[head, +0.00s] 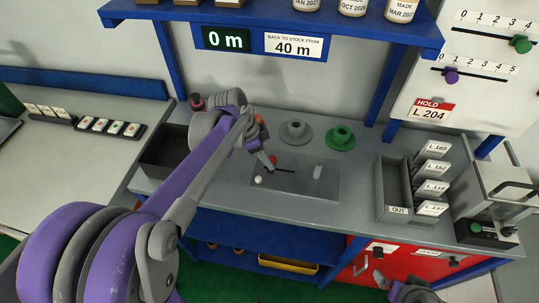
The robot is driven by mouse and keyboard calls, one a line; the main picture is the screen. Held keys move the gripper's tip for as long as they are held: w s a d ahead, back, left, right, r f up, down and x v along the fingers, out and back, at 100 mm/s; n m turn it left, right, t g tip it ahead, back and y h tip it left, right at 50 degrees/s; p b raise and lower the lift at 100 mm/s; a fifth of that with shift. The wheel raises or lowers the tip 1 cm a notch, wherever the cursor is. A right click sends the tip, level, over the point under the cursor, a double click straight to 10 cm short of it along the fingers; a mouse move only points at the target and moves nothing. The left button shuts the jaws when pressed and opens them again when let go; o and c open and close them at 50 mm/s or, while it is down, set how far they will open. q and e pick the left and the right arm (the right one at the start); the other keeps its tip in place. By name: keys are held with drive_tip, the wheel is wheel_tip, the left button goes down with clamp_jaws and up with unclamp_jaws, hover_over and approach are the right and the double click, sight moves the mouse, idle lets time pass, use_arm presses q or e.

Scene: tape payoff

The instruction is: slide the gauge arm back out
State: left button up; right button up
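A dark grey plate (325,187) is set in the bench top. On it are a thin dark bar or slot (284,170), a small white knob (258,180) and a pale upright post (317,172). I cannot tell for sure which part is the gauge arm. My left gripper (270,162) is low over the plate's back left part, by a small red part beside the dark bar. Its fingertips are too small to show whether they hold anything. My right gripper (405,289) is partly in view at the bottom edge, in front of the red cabinet, away from the plate.
A grey flanged hub (296,133) and a green one (341,138) stand behind the plate. An OUT tray (398,211) with several labelled cards is to the right. A lidded grey box (492,190) is at far right. A dark open bin (163,156) is left. A blue shelf (270,18) hangs above.

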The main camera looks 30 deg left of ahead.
use_arm(q)
drive_tip(key=shift+o, duration=0.2)
drive_tip(key=shift+d+r, duration=0.1)
drive_tip(key=v, duration=1)
drive_tip(key=shift+a+r+p, duration=0.2)
drive_tip(key=shift+r+p, duration=0.05)
drive_tip(key=shift+p, duration=0.15)
drive_tip(key=shift+s, duration=0.1)
drive_tip(key=s+d+f+n+t+y, duration=0.2)
drive_tip(key=s+d+f+n+y, duration=0.1)
drive_tip(key=s+d+f+n, duration=0.7)
drive_tip(key=s+f, duration=0.1)
drive_tip(key=s, duration=0.3)
drive_tip(key=shift+f+t, duration=0.35)
drive_tip(key=shift+t, duration=0.05)
idle(2.0)
